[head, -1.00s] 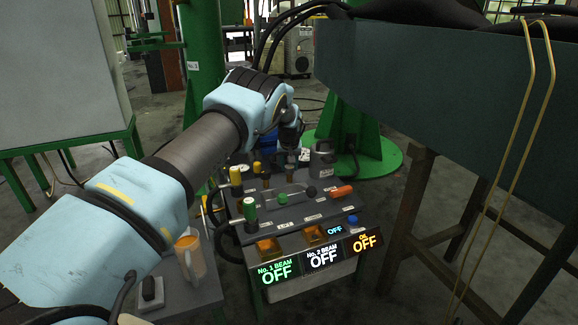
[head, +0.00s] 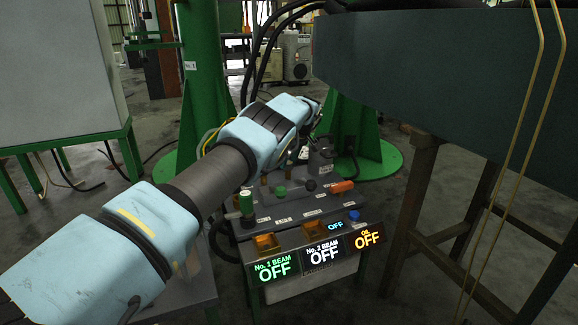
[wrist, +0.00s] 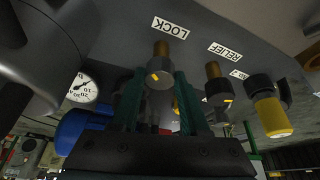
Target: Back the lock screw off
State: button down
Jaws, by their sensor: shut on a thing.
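In the wrist view, the lock screw (wrist: 161,49) has a brass stem and a dark knob with a small orange mark, below the label LOCK. The two green fingers of my gripper (wrist: 160,80) stand on either side of the knob and are shut on it. The lower part of the knob is dark and hard to make out between the fingers. In the head view my own wrist covers the gripper and the lock screw at the back of the control panel (head: 292,215).
A similar dark knob on a brass stem (wrist: 218,85) stands just right of my gripper, by the label RELIEF. A yellow-capped knob (wrist: 271,115) is further right. A pressure gauge (wrist: 82,87) is on the left. A large dark green beam (head: 440,75) hangs right of my arm.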

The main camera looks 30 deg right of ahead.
jog(key=shift+n+b, duration=0.3)
jog(key=shift+n, duration=0.1)
dwell(0.4)
jog(key=shift+c, duration=2)
grip_release()
jog(key=p+v, duration=0.3)
jog(key=v, duration=0.7)
jog(key=shift+d+r+p, duration=0.15)
jog(key=shift+r+p, duration=0.15)
jog(key=shift+r, duration=0.05)
